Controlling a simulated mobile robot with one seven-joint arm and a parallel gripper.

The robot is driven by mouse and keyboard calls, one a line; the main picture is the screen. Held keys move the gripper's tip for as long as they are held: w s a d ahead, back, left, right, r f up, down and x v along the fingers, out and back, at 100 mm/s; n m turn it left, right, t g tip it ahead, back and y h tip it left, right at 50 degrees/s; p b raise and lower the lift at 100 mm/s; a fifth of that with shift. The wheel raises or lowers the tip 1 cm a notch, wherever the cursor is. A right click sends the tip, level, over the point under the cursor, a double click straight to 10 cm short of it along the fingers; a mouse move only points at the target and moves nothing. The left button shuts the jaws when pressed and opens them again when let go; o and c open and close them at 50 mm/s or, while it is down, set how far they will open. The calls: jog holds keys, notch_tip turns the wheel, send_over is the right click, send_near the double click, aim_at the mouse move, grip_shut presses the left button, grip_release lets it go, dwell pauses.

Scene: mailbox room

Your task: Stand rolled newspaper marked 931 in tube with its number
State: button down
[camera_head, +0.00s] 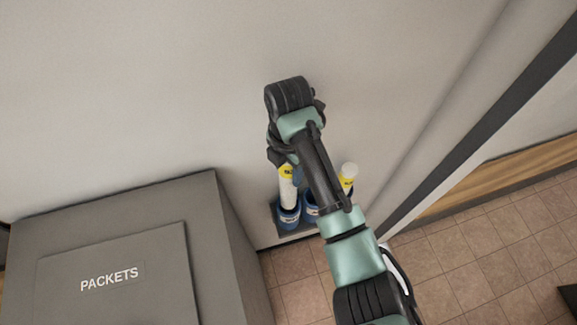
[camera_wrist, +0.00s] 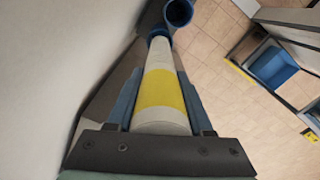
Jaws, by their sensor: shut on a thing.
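A white rolled newspaper with a yellow band (camera_head: 288,190) hangs upright below my wrist in the head view. Its number is too small to read there, and no number shows on the side facing the wrist camera (camera_wrist: 162,92). My gripper (camera_wrist: 160,75) is shut on this newspaper, with a blue-grey finger on each side. The newspaper's lower end meets the mouth of the leftmost blue tube (camera_head: 289,217); how deep it sits inside I cannot tell. A second blue tube (camera_head: 310,209) stands beside it, and looks empty in the wrist view (camera_wrist: 179,12). Their number labels are unreadable.
Another rolled newspaper with a yellow band (camera_head: 348,172) stands right of my arm; its lower part is hidden. The tubes stand on a dark base (camera_head: 284,233) by the wall. A grey PACKETS box (camera_head: 200,220) is close on the left. A blue bin (camera_wrist: 272,66) shows in the wrist view.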

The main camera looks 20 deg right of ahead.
jog(key=shift+f+b, duration=3.2)
jog(key=shift+f, duration=1.95)
jog(key=shift+c, duration=1.1)
grip_release()
notch_tip(320, 180, up, 13)
jog(key=p, duration=0.1)
